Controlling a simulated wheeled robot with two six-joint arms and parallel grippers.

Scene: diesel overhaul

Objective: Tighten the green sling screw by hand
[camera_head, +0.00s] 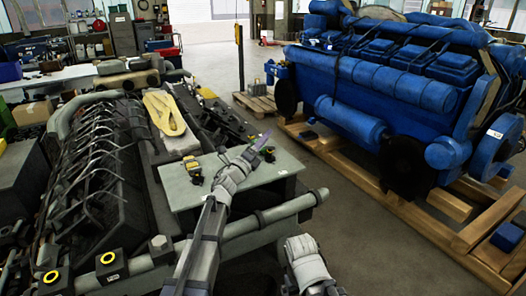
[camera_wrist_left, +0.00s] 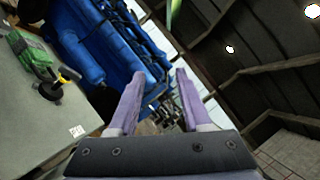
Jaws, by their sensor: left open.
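My left gripper (camera_head: 262,139) is open and empty above the far right part of the grey-green table top. Its two purple fingers also show apart in the left wrist view (camera_wrist_left: 153,98), with nothing between them. A green object (camera_wrist_left: 30,52) lies on the table in the left wrist view, beside a black and yellow fitting (camera_wrist_left: 52,88). A green strip shows at the top edge of that view (camera_wrist_left: 175,12). I cannot tell which of these is the sling screw. My right forearm shows at the bottom of the head view, but its fingers do not.
The grey-green table top (camera_head: 285,172) also holds a yellow and black fitting (camera_head: 193,168). A large blue engine (camera_head: 390,85) stands on a wooden frame (camera_head: 455,243) at right.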

